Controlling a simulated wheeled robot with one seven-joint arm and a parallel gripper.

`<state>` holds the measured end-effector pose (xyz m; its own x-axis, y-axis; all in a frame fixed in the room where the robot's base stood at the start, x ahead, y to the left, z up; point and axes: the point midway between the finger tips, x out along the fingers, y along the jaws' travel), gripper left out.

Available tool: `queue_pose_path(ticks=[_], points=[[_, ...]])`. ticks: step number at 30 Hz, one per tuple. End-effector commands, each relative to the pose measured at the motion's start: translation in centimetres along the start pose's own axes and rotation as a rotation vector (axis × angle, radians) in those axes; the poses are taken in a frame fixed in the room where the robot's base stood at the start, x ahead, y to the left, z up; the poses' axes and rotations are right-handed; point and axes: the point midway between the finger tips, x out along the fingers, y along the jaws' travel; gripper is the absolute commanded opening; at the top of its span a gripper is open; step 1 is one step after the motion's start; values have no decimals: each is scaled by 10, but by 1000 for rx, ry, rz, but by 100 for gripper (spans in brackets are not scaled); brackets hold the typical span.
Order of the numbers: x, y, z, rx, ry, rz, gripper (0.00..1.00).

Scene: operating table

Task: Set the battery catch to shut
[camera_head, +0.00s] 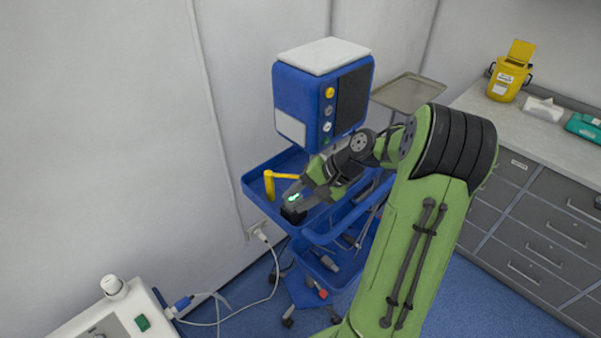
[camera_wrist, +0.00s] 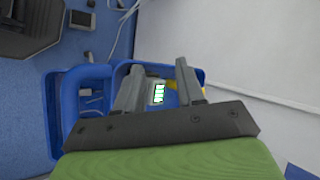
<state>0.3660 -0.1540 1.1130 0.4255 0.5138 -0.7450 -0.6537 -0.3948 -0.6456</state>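A yellow lever with an upright post (camera_head: 268,184) and a level arm stands on the blue cart tray in the head view; I cannot tell whether it is the battery catch. In the wrist view, a small pale block with a lit green battery-bar display (camera_wrist: 158,94) shows between my fingers, with bits of yellow beside it. My gripper (camera_head: 292,207) reaches down over the tray, just right of the lever. Its fingers (camera_wrist: 159,66) stand apart in the wrist view, with nothing clearly pinched. My wrist hides part of the tray and whatever is under the fingertips.
The blue cart tray (camera_head: 256,187) has raised rims close around my gripper. A blue monitor (camera_head: 303,98) stands behind and above it. A steel tray (camera_head: 410,92) is behind right. The grey wall is close on the left; grey drawers (camera_head: 535,205) stand right. A white device (camera_head: 112,316) sits lower left.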

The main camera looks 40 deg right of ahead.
Motion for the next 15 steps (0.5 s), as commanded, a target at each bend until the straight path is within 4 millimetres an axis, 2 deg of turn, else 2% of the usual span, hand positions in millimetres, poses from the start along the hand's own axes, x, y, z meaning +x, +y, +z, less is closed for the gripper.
queue_pose_path(ticks=[1, 3, 6, 10, 12, 15], points=[[-10, 18, -22, 108, 1, -108, 38], [-25, 39, -47, 233, 11, -270, 38], [-50, 70, -74, 374, 38, -488, 38], [-75, 97, -89, 470, 69, -669, 38], [-80, 102, -92, 488, 75, -707, 38], [-75, 98, -94, 490, 74, -714, 38]])
